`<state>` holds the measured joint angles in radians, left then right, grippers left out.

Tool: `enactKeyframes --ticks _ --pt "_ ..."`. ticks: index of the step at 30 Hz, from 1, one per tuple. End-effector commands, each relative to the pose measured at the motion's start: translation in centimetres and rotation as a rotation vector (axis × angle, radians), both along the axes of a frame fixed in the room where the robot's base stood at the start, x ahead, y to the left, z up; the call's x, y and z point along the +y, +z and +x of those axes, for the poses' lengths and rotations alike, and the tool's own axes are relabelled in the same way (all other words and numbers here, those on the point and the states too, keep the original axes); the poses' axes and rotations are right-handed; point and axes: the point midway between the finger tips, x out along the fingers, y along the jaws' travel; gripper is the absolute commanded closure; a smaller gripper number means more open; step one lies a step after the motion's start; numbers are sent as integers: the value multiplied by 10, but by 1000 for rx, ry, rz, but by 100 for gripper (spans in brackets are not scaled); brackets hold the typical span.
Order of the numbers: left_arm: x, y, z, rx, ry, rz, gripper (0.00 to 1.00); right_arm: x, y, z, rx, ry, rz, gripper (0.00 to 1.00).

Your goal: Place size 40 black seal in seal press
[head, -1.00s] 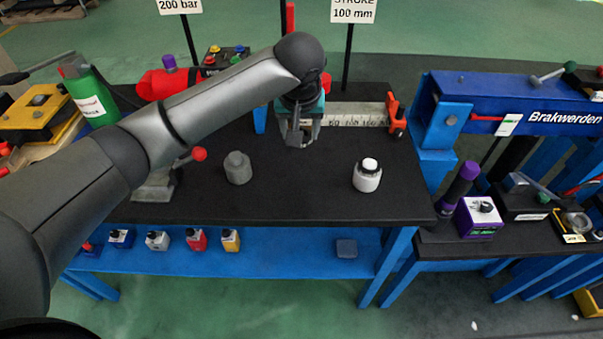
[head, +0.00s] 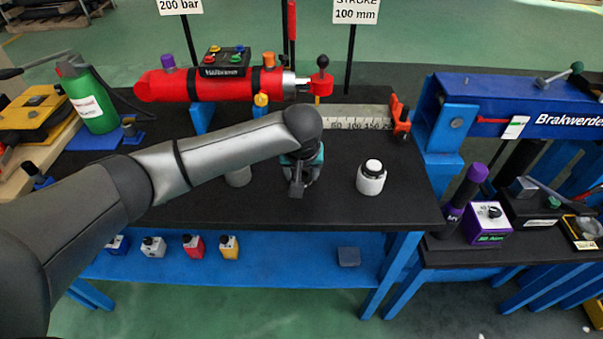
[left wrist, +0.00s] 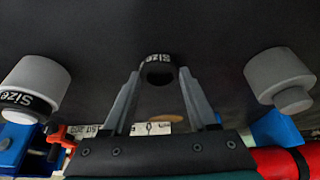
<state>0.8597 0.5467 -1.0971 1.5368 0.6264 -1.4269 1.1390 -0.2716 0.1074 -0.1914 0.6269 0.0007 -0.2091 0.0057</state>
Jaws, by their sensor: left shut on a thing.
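My left gripper (head: 298,188) is shut and points down over the black tabletop. In the left wrist view (left wrist: 157,95) its fingertips hold a black seal (left wrist: 157,68), a ring printed "Size"; the number is not readable. A white cylinder (head: 370,184) stands right of the gripper in the head view. It carries a black ring marked "Size" in the left wrist view (left wrist: 34,78). A grey stepped cylinder (head: 238,178) stands left of the gripper, partly hidden by my arm; it shows in the left wrist view (left wrist: 275,72). I cannot tell which is the seal press. My right gripper is out of view.
A red hydraulic cylinder (head: 215,86) and a ruler (head: 356,116) with an orange stop (head: 399,117) lie along the back. A blue frame (head: 510,103) stands at the right. The tabletop's front is clear.

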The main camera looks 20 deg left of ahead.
Motion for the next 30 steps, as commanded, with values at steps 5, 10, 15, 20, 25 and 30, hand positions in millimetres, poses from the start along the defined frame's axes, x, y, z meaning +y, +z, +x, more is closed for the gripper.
enactKeyframes --ticks 5,10,15,20,25,30 --pt "0 -2 0 1 0 0 94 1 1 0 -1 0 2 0" --pt "0 -3 0 1 -1 0 28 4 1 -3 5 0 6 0" --pt "0 -3 0 1 -1 0 11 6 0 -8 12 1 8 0" --pt "0 -3 0 1 0 0 11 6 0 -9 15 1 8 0" --pt "0 4 -1 -1 -1 0 11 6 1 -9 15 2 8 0" --pt "-3 30 -10 -1 -2 -1 11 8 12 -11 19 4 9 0"
